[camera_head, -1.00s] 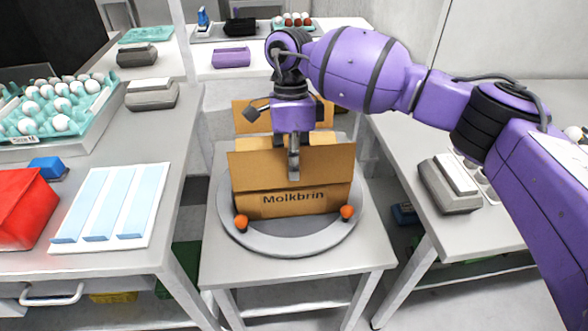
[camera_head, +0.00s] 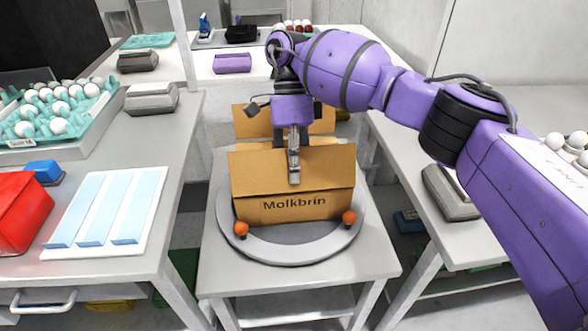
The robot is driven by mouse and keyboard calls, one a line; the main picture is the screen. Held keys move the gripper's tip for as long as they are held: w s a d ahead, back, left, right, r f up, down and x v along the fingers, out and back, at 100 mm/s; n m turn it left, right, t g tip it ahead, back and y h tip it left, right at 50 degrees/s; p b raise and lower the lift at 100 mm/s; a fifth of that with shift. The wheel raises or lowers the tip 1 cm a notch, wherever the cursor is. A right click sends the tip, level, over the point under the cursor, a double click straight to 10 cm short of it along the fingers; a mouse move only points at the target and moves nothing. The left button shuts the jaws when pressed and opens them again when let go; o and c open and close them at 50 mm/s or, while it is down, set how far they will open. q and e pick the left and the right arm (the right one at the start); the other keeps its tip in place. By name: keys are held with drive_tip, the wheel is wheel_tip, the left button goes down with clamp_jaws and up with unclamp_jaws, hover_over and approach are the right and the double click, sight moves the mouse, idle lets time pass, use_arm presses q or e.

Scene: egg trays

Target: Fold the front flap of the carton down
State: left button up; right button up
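The brown carton (camera_head: 250,210), marked "Molkbrin", sits on a round grey turntable (camera_head: 285,248). Its front flap (camera_head: 253,174) stands up above the lettered front wall, spanning the carton's width. The back flap (camera_head: 321,122) also stands up at the far side. My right gripper (camera_head: 294,180) points down at the middle of the front flap, and its fingertips overlap the flap's near face. The fingers look closed together with nothing between them. Whether they touch the flap is unclear. The carton's inside is mostly hidden by the flap and gripper. My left gripper is not in view.
Two orange knobs (camera_head: 241,230) (camera_head: 349,218) stand on the turntable at the carton's front corners. The left table holds an egg tray (camera_head: 15,144), a red box (camera_head: 20,205) and a white board with pale blue strips (camera_head: 152,178). A grey device (camera_head: 449,192) is on the right table.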

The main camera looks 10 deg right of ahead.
drive_tip(key=shift+o, duration=1.3)
drive_tip(key=shift+r, duration=0.1)
drive_tip(key=v, duration=1.2)
